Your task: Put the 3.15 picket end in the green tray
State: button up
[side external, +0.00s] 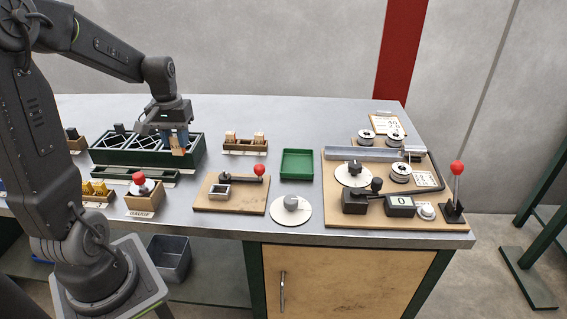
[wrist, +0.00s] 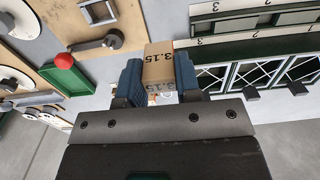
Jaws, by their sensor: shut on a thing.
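The 3.15 picket end (wrist: 158,62) is a tan block with "3.15" printed on it. My gripper (wrist: 159,78) is shut on it, with a blue finger pad on each side. In the side external view my gripper (side external: 174,138) holds the picket end (side external: 178,151) over the right part of the dark green rack. Whether the block is clear of the rack is hard to tell there. The green tray (side external: 297,176) lies empty on the bench to the right of my gripper. It also shows at the left of the wrist view (wrist: 72,80).
The dark green rack (side external: 140,157) with lattice panels stands below my gripper. A small wooden holder (side external: 245,149) with blocks and a wooden board (side external: 205,205) with a red-knobbed lever (side external: 260,170) lie near the tray. A large board (side external: 335,205) with dials stands right of the tray.

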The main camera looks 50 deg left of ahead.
jog(key=w+d+f, duration=0.1)
jog(key=w+d, duration=0.2)
jog(key=w, duration=1.8)
jog(key=w+d+f, duration=0.2)
jog(key=d, duration=0.1)
jog(key=w+d+f, duration=0.2)
jog(key=w+d, duration=0.1)
jog(key=w+d+f, duration=0.2)
jog(key=d+f, duration=0.1)
jog(key=d, duration=0.1)
jog(key=shift+w, duration=0.25)
jog(key=shift+w+d+f, duration=0.15)
jog(key=shift+d+f, duration=0.05)
jog(key=shift+f, duration=1.85)
jog(key=shift+f, duration=0.2)
jog(key=o, duration=0.9)
